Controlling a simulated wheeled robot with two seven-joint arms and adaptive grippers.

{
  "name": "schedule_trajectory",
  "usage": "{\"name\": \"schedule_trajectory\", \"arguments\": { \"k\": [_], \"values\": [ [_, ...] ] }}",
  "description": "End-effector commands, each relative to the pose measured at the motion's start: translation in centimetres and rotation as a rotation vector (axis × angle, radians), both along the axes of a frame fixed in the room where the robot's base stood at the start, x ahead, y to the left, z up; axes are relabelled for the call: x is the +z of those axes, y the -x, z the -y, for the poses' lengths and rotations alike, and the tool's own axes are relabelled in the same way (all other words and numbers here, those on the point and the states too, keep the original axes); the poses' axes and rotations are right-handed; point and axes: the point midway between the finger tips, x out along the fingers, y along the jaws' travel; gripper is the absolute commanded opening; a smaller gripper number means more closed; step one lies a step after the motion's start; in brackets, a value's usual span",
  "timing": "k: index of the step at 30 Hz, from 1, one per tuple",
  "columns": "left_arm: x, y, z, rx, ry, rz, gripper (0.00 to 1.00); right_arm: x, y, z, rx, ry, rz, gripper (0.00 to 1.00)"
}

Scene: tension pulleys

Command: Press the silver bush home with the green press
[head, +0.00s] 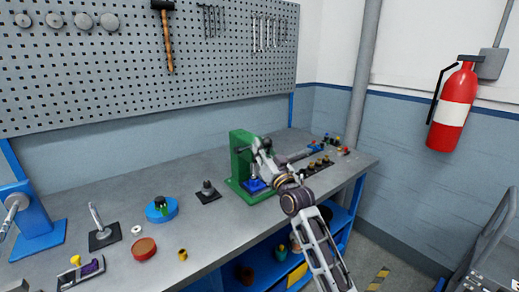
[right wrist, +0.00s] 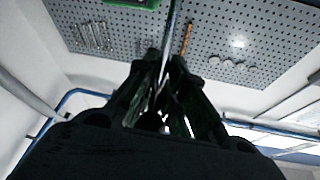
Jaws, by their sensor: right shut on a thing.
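The green press (head: 238,165) stands on the bench at the centre of the head view. A blue block (head: 255,187) sits low on its base. My right gripper (head: 262,146) is at the upper front of the press. In the right wrist view its fingers (right wrist: 165,60) are closed around a thin grey rod (right wrist: 171,14), which looks like the press lever. My arm hides part of the press. I cannot make out the silver bush in the press. A small pale ring (head: 136,231) lies on the bench to the left. My left gripper is not seen.
Left of the press are a black-based post (head: 208,192), a blue round fixture (head: 161,209), a red-brown disc (head: 144,249) and a brass bush (head: 182,255). A blue press (head: 30,220) stands far left. A dark tray of parts (head: 318,165) lies right of the press.

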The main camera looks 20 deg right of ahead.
Motion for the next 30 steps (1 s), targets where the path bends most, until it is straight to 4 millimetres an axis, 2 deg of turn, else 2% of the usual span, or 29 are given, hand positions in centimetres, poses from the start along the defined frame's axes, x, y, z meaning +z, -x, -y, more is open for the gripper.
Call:
{"name": "schedule_trajectory", "arguments": {
  "k": [1,9,15,16,21,27,30],
  "values": [
    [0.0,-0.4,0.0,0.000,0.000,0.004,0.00,-0.6,-0.1,0.1,-0.002,0.001,-0.011,0.00],
    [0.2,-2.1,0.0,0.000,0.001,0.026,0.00,-0.6,-0.1,0.1,-0.002,0.002,-0.011,0.00],
    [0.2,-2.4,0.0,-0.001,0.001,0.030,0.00,-0.7,-0.1,0.2,-0.002,0.002,-0.013,0.00],
    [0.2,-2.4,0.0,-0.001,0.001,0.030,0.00,-0.7,-0.1,0.2,-0.002,0.002,-0.013,0.15],
    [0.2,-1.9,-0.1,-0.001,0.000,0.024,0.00,-0.5,-0.1,0.1,-0.002,0.001,-0.010,0.34],
    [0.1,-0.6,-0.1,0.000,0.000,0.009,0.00,-0.3,-0.1,0.1,-0.001,0.001,-0.005,0.34],
    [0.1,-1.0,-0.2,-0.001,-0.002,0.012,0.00,-0.2,0.0,0.1,-0.001,0.000,-0.004,0.34]
  ]
}}
